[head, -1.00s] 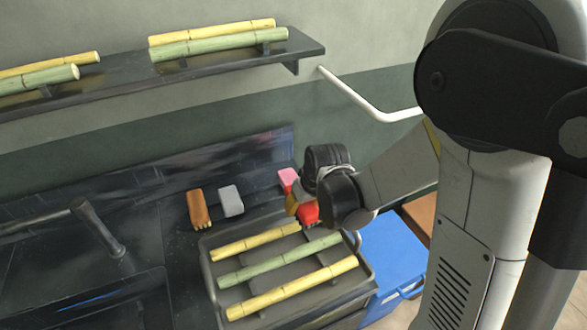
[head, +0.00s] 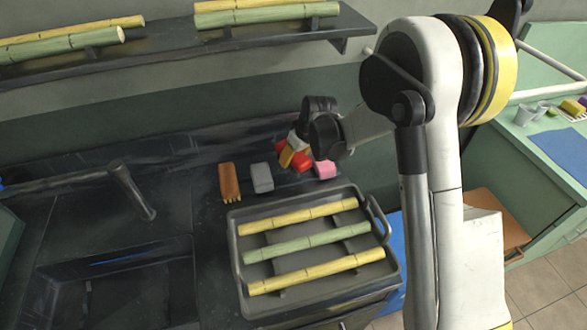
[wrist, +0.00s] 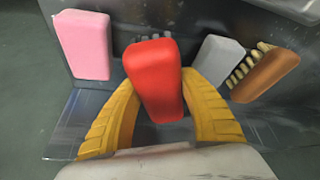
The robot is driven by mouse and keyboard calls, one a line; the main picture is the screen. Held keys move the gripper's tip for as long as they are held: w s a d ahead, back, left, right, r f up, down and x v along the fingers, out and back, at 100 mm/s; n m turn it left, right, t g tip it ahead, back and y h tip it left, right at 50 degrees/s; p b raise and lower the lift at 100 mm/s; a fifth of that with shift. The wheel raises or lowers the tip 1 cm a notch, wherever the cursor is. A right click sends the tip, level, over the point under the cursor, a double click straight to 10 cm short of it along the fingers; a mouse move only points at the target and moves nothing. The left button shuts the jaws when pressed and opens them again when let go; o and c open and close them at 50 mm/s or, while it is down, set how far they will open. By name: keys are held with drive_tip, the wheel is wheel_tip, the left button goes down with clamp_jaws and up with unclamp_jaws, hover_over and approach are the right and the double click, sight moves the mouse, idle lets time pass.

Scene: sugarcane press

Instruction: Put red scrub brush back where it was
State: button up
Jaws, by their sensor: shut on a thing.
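My gripper (head: 290,153) has yellow fingers and is shut on the red scrub brush (head: 303,162). In the wrist view the fingers (wrist: 158,92) grip the red brush (wrist: 154,78) from both sides. The brush is in the gap between the grey brush (head: 262,177) and the pink brush (head: 325,169), at the back of the dark counter. I cannot tell whether it touches the counter. The pink brush (wrist: 82,45) is left and the grey brush (wrist: 216,62) right in the wrist view. Part of the red brush is hidden by my gripper in the head view.
A brown brush (head: 230,183) stands left of the grey one. A dark tray (head: 238,281) with yellow and green cane pieces lies in front. A sink (head: 120,285) with a tap (head: 132,190) is at left. A shelf (head: 160,50) with cane runs above.

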drive_tip(key=shift+f+b, duration=0.8)
drive_tip(key=shift+f, duration=1.15)
drive_tip(key=shift+f+b, duration=0.55)
drive_tip(key=shift+f, duration=0.05)
drive_tip(key=o, duration=1.2)
drive_tip(key=shift+c, duration=0.2)
